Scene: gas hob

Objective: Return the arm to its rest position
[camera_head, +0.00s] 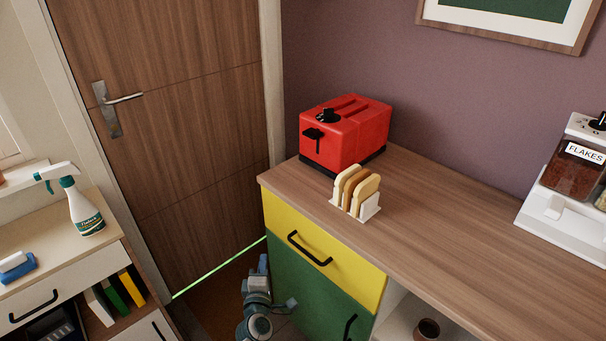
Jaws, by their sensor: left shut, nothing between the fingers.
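My left gripper (262,268) is low in the view, in front of the left end of the wooden counter (455,255). It is small in the picture, shut and empty. It is beside the green cabinet door (310,275) and below the counter top, apart from the objects on it. Part of my left arm (256,322) shows below it and runs out at the bottom edge. My right gripper is not in view.
A red toaster (345,135) and a rack with bread slices (357,190) stand on the counter. A flakes dispenser (570,175) is at the right. A spray bottle (80,205) and a blue brush (17,267) are on the left cabinet. A brown door (170,110) is behind.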

